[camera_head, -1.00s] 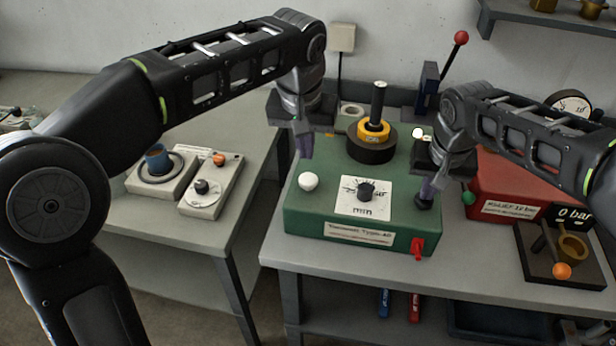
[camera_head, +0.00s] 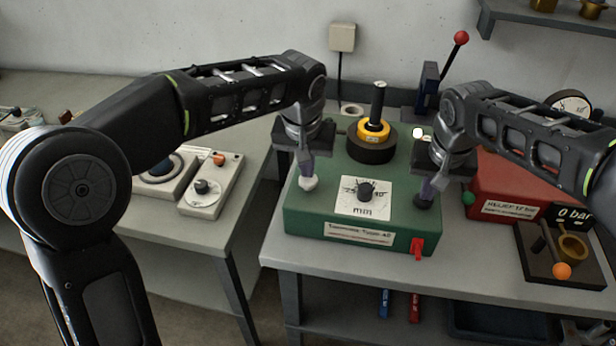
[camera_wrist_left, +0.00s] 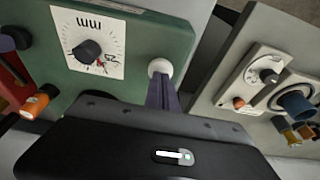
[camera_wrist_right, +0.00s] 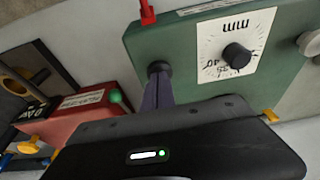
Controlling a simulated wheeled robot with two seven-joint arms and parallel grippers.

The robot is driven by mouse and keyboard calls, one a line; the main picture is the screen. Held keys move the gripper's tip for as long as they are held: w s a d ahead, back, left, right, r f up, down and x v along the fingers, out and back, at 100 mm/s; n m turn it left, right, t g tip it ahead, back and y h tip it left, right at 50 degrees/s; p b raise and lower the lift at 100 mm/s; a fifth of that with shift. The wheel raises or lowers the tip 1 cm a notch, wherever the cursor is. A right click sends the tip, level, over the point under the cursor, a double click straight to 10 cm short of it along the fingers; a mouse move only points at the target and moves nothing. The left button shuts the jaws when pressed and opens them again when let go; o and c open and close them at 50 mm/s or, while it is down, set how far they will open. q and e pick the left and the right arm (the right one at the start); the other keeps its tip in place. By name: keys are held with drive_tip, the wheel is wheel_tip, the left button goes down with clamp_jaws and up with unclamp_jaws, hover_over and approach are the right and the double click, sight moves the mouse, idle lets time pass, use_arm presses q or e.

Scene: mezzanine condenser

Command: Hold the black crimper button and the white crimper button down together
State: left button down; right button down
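The green crimper box (camera_head: 330,232) stands on the right-hand bench. Its white crimper button (camera_head: 308,184) is at the left of its top and its black crimper button (camera_head: 423,203) is at the right. My left gripper (camera_head: 305,177) is shut and empty, its tips at the white button, which also shows in the left wrist view (camera_wrist_left: 159,66). My right gripper (camera_head: 426,195) is shut and empty, its tips at the black button, which shows in the right wrist view (camera_wrist_right: 157,68). Each tip appears to touch its button. I cannot tell how far either button is pressed.
A dial (camera_head: 366,190) and a black and yellow cylinder (camera_head: 372,148) sit on the box between the arms. A red lever (camera_head: 418,248) is on its front. A red box (camera_head: 490,190) stands close to the right. A display there reads 0 bar (camera_head: 573,215).

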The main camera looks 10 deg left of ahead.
use_arm(q)
drive_tip(key=shift+f, duration=0.2)
idle(0.3)
drive_tip(key=shift+f, duration=0.55)
idle(2.3)
drive_tip(key=shift+w+r+v, duration=0.1)
drive_tip(key=shift+w+v, duration=0.2)
drive_tip(key=shift+v, duration=0.85)
drive_tip(key=shift+w+r+v, duration=0.1)
drive_tip(key=shift+w+v, duration=0.15)
drive_tip(key=shift+v, duration=0.9)
drive_tip(key=shift+w+v, duration=0.3)
drive_tip(key=shift+v, duration=0.85)
